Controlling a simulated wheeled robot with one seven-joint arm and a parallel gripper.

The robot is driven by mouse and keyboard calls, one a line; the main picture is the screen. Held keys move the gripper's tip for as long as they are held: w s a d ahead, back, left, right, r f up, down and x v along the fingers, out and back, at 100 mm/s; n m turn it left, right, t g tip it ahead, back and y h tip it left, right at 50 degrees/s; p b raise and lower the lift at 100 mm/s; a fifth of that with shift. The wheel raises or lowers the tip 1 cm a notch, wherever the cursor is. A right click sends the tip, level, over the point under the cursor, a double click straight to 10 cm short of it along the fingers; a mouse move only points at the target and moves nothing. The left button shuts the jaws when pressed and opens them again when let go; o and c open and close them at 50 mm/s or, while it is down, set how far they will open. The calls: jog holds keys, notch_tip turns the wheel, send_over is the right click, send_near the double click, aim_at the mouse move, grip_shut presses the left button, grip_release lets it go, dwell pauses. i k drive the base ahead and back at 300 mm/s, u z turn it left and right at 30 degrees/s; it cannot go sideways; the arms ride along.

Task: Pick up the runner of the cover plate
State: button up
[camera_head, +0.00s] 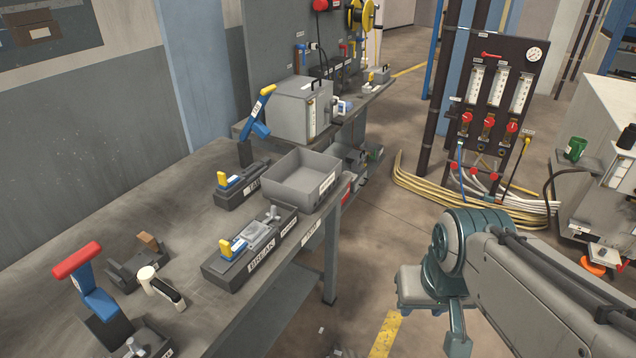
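A grey metal casting, seemingly the cover plate (258,236), lies in a dark fixture (247,262) labelled "BREAK" on the workbench. A small upright metal knob-like piece, perhaps the runner (273,214), stands at its far right end. I cannot tell whether the two are joined. A yellow-and-blue clamp handle (231,247) is at the fixture's left end. My gripper (436,310) hangs over the floor, right of the bench and well apart from the fixture. Its fingers are not clear enough to show whether they are open or shut.
A grey open bin (301,182) stands behind the fixture and looks empty. Another clamp fixture (240,186) is left of it. A red-and-blue lever (88,280) stands at front left. Floor between bench and gauge panel (497,90) is mostly clear; hoses lie near the panel.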

aim_at(272, 216)
jog(key=z, duration=0.15)
jog(key=i, duration=0.8)
jog(key=u, duration=0.6)
jog(key=i, duration=0.6)
jog(key=u, duration=0.5)
